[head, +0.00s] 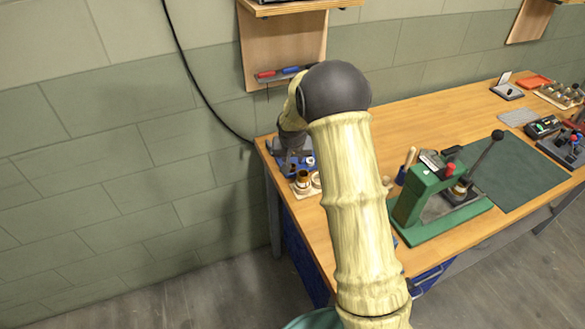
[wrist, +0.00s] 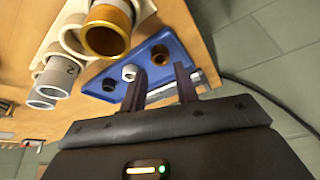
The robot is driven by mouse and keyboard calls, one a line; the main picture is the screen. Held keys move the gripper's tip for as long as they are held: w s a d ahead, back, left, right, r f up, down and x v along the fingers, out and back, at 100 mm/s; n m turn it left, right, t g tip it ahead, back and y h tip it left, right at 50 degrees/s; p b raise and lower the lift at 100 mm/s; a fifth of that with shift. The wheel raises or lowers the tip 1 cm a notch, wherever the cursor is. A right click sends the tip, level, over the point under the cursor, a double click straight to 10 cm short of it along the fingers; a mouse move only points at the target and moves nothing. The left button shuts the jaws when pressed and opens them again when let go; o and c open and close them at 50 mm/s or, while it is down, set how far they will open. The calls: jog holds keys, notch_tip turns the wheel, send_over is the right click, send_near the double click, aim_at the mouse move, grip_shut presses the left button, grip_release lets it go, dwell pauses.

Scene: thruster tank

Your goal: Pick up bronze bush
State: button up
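A large bronze-coloured bush (wrist: 106,30) sits in a pale rack (wrist: 72,8) at the upper left of the wrist view. In the head view the bronze-coloured bush (head: 302,178) stands at the table's left end. A smaller brown ring (wrist: 158,56) lies in a blue tray (wrist: 183,50). My gripper (wrist: 160,80) is open, its two dark fingers apart, over the edge of the blue tray. The brown ring shows beyond the gap between them. Nothing is visibly held. In the head view my gripper (head: 292,152) is small and partly hidden by my arm.
Grey-white sleeves (wrist: 58,75) stand beside the bronze-coloured bush. A white ring (wrist: 129,72) and a dark ring (wrist: 109,85) lie in the tray. A green press (head: 430,205) with a lever stands to the right of my arm. The wall and a black cable (head: 195,85) are close behind.

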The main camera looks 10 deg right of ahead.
aim_at(292, 172)
jog(key=shift+f, duration=0.1)
jog(key=shift+p+x, duration=0.7)
jog(key=shift+x, duration=1.85)
jog(key=shift+s, duration=0.1)
jog(key=c, duration=0.6)
